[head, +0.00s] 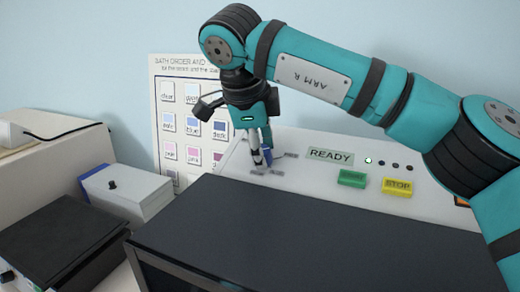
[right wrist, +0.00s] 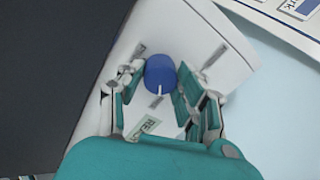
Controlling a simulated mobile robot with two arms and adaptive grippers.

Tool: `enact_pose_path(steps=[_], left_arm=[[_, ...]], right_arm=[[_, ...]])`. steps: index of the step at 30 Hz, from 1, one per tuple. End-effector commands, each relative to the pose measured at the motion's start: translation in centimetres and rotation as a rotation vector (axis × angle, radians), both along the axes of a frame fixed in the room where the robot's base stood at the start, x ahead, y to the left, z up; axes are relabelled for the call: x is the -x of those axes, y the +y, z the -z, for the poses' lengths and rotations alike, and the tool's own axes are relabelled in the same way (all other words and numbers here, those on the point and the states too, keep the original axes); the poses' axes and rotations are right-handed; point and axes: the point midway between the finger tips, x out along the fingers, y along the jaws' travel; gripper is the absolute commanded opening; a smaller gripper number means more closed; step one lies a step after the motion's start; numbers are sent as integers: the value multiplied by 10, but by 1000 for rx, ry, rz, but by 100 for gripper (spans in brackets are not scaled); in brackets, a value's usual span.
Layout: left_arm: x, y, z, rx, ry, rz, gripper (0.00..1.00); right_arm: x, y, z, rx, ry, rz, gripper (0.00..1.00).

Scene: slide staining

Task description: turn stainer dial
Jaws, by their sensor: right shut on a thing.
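The stainer dial is a round blue knob with a white pointer line, seen in the right wrist view (right wrist: 160,72) on the pale panel of the stainer. In the head view the dial (head: 266,144) is mostly hidden by my right gripper (head: 262,160), which points down at it. In the right wrist view my right gripper (right wrist: 158,88) has one finger on each side of the dial, shut on it. The white line points toward the bottom of that view. Grey marks sit on the panel around the dial. My left gripper is not in view.
The stainer panel (head: 300,150) carries a READY display (head: 330,156), a lit green lamp, a green button (head: 352,178) and a yellow STOP button (head: 397,186). A dark lid (head: 270,225) lies in front. A bath order chart (head: 170,100) hangs behind. A white box (head: 125,190) stands left.

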Motion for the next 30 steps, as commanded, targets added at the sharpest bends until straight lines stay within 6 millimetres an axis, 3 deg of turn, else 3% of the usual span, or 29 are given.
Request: enact_pose_path(steps=[8, 9, 14, 23, 30], left_arm=[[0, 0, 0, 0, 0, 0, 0], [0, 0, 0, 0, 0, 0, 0], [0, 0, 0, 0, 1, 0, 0], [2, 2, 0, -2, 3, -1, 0], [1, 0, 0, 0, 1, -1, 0]], right_arm=[[0, 0, -1, 0, -3, 1, 3], [0, 0, -1, 0, -3, 1, 39], [0, 0, -1, 0, -2, 0, 58], [1, 0, -3, 1, -2, -1, 58], [14, 7, -36, -1, -5, -1, 58]])
